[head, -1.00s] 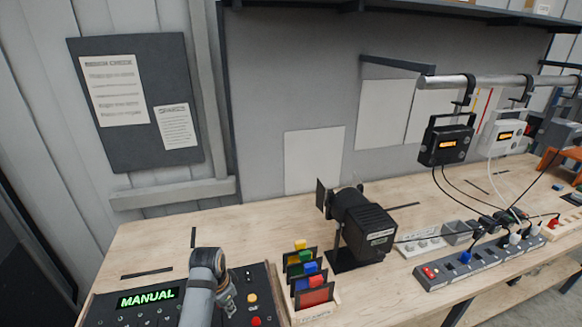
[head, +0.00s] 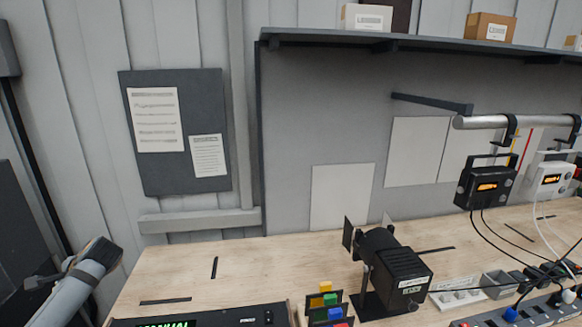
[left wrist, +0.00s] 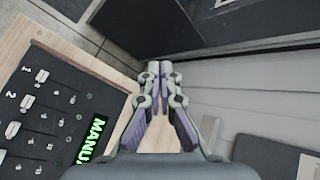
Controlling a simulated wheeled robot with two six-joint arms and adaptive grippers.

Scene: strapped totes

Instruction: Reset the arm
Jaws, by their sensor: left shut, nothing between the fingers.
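My left gripper (left wrist: 160,72) is in the middle of the left wrist view. Its fingertips are together with nothing between them. It points past the corner of the wooden workbench, toward the floor and a dark cabinet. In the head view my left arm is at the lower left, off the left end of the workbench (head: 245,262). The control panel (left wrist: 40,125) with sliders and a green lit display lies on the left in the left wrist view. Only its top edge shows in the head view (head: 240,316). My right gripper is in neither view.
A black lamp (head: 400,275) stands on the bench beside a rack of coloured pieces (head: 328,308). Two power boxes hang from a rail (head: 500,121) at the right, with cables hanging to power strips. A shelf (head: 400,45) runs above. The bench behind the panel is clear.

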